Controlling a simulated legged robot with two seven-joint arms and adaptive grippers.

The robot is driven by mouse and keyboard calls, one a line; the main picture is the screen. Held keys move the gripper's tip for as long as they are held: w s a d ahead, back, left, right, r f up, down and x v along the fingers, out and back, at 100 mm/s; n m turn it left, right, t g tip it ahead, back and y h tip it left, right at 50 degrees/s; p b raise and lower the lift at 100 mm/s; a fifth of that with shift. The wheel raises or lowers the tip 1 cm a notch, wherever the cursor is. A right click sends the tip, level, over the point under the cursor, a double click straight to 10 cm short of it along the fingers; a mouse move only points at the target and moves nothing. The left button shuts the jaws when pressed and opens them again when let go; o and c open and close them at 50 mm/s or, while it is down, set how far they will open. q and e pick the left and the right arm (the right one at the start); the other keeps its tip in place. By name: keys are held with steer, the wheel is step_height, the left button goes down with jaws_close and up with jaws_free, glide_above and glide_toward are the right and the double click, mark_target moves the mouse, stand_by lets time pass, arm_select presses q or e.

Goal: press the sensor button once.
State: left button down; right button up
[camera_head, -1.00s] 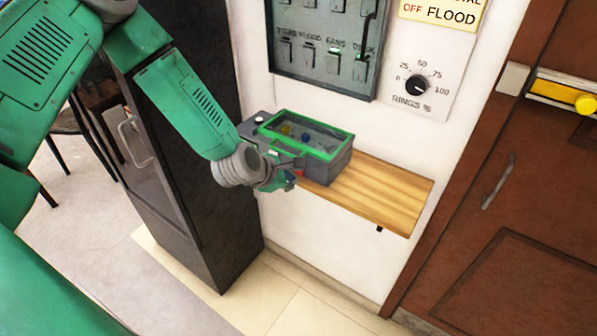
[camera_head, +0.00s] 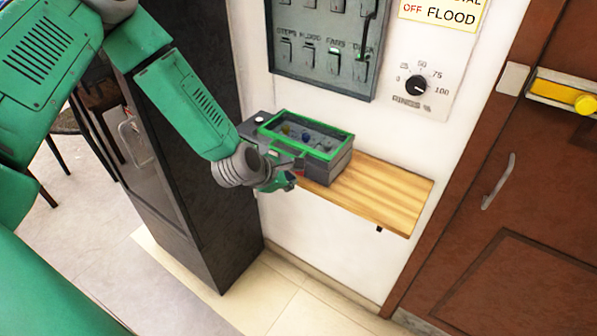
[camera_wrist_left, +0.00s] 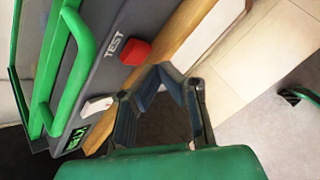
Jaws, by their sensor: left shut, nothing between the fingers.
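A dark grey box (camera_head: 339,168) with a green rim around its top sits on the wooden shelf. In the left wrist view its front panel (camera_wrist_left: 101,82) carries a red button (camera_wrist_left: 136,51) beside the word TEST and a white button (camera_wrist_left: 97,106) farther left. No label reading "sensor" is legible. My left gripper (camera_head: 288,182) is in front of this panel. In the wrist view its fingers (camera_wrist_left: 163,73) are shut and empty, with the tips just right of the red button and apart from it in the picture. My right gripper is not in view.
The wooden shelf (camera_head: 385,195) has bare room right of the box. A dark cabinet (camera_head: 212,225) stands left of it. A switch panel (camera_head: 325,50) and a dial (camera_head: 418,87) are on the wall above. A brown door (camera_head: 500,215) is at the right.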

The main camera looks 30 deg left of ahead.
arm_select(q)
steer(key=shift+w+d+r, duration=0.1)
steer(key=shift+w, duration=0.3)
steer(key=shift+w, duration=0.5)
stand_by(0.8)
steer(key=shift+s, duration=0.95)
steer(key=s, duration=0.5)
steer(key=shift+a, duration=0.2)
stand_by(0.6)
